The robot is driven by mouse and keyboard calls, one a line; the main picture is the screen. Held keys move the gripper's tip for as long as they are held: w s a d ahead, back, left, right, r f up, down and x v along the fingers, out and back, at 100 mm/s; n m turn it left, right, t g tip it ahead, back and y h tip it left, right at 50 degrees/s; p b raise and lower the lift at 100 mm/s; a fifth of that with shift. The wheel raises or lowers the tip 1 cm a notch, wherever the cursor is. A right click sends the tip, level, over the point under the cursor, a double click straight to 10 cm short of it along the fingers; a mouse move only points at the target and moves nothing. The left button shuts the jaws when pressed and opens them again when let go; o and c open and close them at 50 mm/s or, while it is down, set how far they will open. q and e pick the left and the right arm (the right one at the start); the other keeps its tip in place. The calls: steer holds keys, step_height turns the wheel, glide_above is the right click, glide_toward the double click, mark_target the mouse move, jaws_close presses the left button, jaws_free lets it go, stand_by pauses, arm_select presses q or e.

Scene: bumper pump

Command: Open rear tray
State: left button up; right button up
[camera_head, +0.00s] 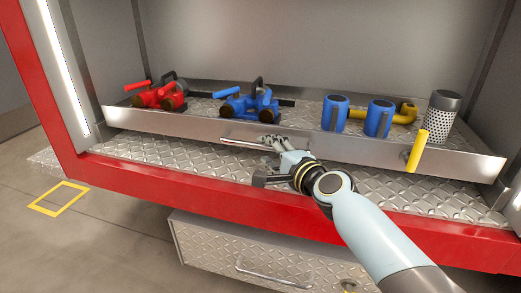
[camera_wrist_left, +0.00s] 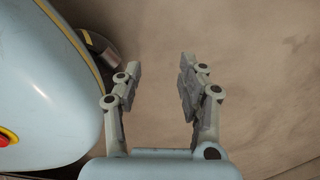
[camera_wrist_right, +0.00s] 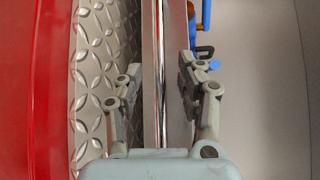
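The rear tray (camera_head: 185,126) is a metal shelf tray inside the red-framed compartment, holding red, blue and grey fittings. Its silver bar handle (camera_head: 238,142) runs along the front wall. My right gripper (camera_head: 270,141) is at the right part of this handle. In the right wrist view the handle (camera_wrist_right: 160,75) runs between the two spread fingers of my right gripper (camera_wrist_right: 160,85); I cannot tell whether either touches it. My left gripper (camera_wrist_left: 158,80) is open and empty over bare floor, outside the head view.
A yellow lever (camera_head: 416,152) stands at the tray's right front. A lower drawer (camera_head: 215,250) with its own handle is under the red frame (camera_head: 130,178). Treadplate (camera_head: 150,150) lies below the tray. Floor at the left is clear around a yellow square marking (camera_head: 58,198).

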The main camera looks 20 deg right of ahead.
mark_target(263, 148)
steer(key=x, duration=0.2)
steer(key=shift+w+a+f+b, duration=0.1)
steer(key=shift+w+f+b, duration=0.1)
steer(key=shift+w+b, duration=0.2)
arm_select(q)
steer(key=shift+w+d+r, duration=0.1)
steer(key=shift+w+r, duration=0.05)
steer(key=shift+w, duration=0.55)
steer(key=shift+w+d+r, duration=0.1)
steer(key=shift+w, duration=0.6)
arm_select(e)
steer(key=shift+w+a, duration=0.15)
steer(key=shift+w, duration=0.5)
jaws_close()
